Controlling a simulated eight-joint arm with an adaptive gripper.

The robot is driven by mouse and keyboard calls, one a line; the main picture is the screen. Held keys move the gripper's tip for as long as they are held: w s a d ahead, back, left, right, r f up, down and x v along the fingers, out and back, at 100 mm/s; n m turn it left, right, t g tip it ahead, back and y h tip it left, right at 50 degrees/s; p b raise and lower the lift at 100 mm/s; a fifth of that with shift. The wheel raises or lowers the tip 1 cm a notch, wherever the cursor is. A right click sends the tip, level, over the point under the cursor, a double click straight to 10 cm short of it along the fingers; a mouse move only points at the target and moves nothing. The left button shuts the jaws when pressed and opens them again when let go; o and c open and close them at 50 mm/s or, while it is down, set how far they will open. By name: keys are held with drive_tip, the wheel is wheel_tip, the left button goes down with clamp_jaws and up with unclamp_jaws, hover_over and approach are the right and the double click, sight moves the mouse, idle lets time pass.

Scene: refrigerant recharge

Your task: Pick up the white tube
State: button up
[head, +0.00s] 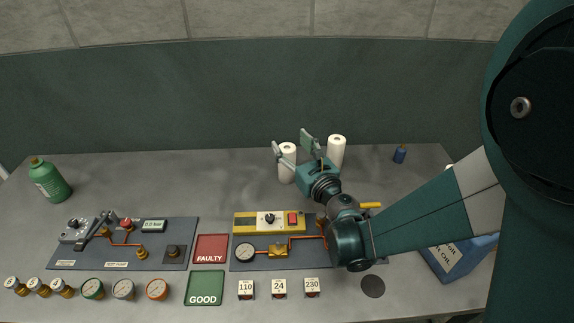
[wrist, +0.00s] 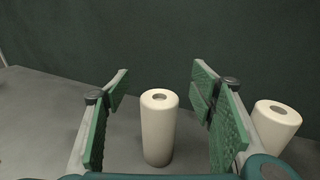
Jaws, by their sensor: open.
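Two white tubes stand upright on the grey table. The left white tube (head: 290,152) shows between my fingers in the wrist view (wrist: 158,132), apart from both pads. The right white tube (head: 337,150) stands outside my right finger in the wrist view (wrist: 277,121), its lower part hidden by the gripper. My gripper (head: 292,142) is open and empty, its green-padded fingers spread to either side of the left tube (wrist: 161,78). In the head view one finger partly covers that tube.
Panels with gauges (head: 245,252), the red FAULTY mat (head: 210,247) and the green GOOD mat (head: 205,286) lie nearer. A blue box (head: 465,262) is at right. The back wall is close behind the tubes.

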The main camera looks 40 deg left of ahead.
sight(291, 156)
drive_tip(key=shift+f, duration=0.1)
drive_tip(key=shift+f, duration=0.5)
wheel_tip(291, 156, down, 4)
drive_tip(key=shift+r+b, duration=0.2)
drive_tip(key=shift+b, duration=0.55)
drive_tip(key=shift+x, duration=0.85)
drive_tip(key=shift+w+a+r, duration=0.1)
drive_tip(key=shift+w+a, duration=0.15)
drive_tip(key=shift+a, duration=0.35)
drive_tip(key=c, duration=1.3)
